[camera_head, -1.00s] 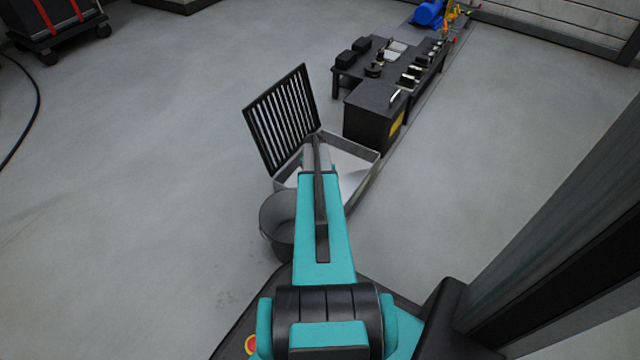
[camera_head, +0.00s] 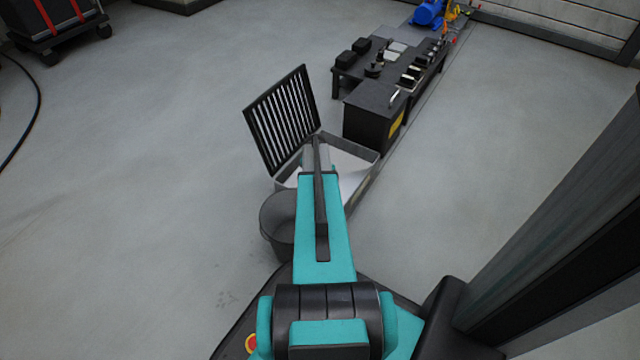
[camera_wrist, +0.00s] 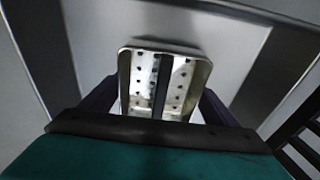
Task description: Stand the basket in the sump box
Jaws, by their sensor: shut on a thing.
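The sump box (camera_head: 354,168) is a pale, open-topped metal box in the head view, partly hidden behind my arm. Its slatted dark grate lid (camera_head: 282,118) stands tilted up at the left. In the wrist view the basket (camera_wrist: 141,85) is a small shiny metal piece with rows of holes and a dark bar down its middle. My gripper (camera_wrist: 160,98) is shut on the basket, a dark finger on either side. Pale surfaces of the box (camera_wrist: 100,35) surround the basket in that view. I cannot tell whether the basket touches the box floor.
A grey bucket (camera_head: 279,222) stands left of my arm, close to the box. A black cabinet (camera_head: 374,118) and a low bench (camera_head: 350,80) with several small items stand behind the box. The floor to the left is clear.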

